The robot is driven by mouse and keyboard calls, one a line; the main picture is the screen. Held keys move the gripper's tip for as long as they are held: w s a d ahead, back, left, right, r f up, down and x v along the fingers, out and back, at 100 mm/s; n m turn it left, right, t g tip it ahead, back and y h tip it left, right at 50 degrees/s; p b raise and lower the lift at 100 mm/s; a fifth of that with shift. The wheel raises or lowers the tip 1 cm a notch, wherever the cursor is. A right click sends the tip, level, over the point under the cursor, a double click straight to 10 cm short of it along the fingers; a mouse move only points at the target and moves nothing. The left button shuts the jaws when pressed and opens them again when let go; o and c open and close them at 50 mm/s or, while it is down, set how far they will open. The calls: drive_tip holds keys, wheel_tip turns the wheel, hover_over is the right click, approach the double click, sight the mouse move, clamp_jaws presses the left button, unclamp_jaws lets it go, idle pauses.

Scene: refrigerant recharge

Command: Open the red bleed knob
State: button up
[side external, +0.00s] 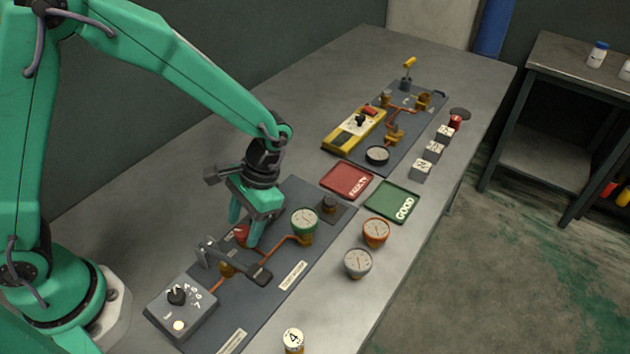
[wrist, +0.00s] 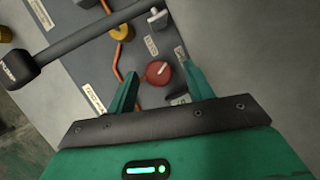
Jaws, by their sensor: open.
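The red bleed knob (wrist: 158,73) is round with a pale pointer line on top, set on the dark panel in the wrist view. In the side external view the red knob (side external: 241,233) shows partly, between the fingers of my gripper. My gripper (side external: 244,231) is open and points down, with one finger on each side of the knob. In the wrist view my gripper (wrist: 160,88) shows its two green fingers apart, with the knob between and a little beyond them. Whether a finger touches the knob I cannot tell.
A black-handled lever (wrist: 85,42) crosses the panel beside the knob; it also shows in the side external view (side external: 235,262). A green gauge (side external: 305,222) stands just right of my gripper. A grey dial box (side external: 180,308) is at front left. Red (side external: 347,181) and green (side external: 392,201) trays lie behind.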

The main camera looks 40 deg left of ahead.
sight(242, 231)
drive_tip(key=shift+r, duration=0.1)
drive_tip(key=v, duration=0.7)
drive_tip(key=shift+w+r, duration=0.2)
drive_tip(key=shift+r, duration=0.1)
drive_tip(key=shift+s, duration=0.1)
drive_tip(key=shift+s+a+r+m+t+h, duration=0.1)
drive_tip(key=shift+s+a+t+h, duration=0.15)
drive_tip(key=shift+s+t, duration=0.35)
drive_tip(key=shift+s+a+r+m+t+h, duration=0.15)
drive_tip(key=shift+s+t+h, duration=0.2)
drive_tip(key=shift+s+t, duration=0.25)
drive_tip(key=shift+s+a+f+m+t+h, duration=0.1)
drive_tip(key=shift+s+a+t+h, duration=0.15)
drive_tip(key=shift+s+t, duration=0.35)
drive_tip(key=shift+w, duration=0.1)
drive_tip(key=shift+f, duration=3.9)
drive_tip(key=c, duration=1)
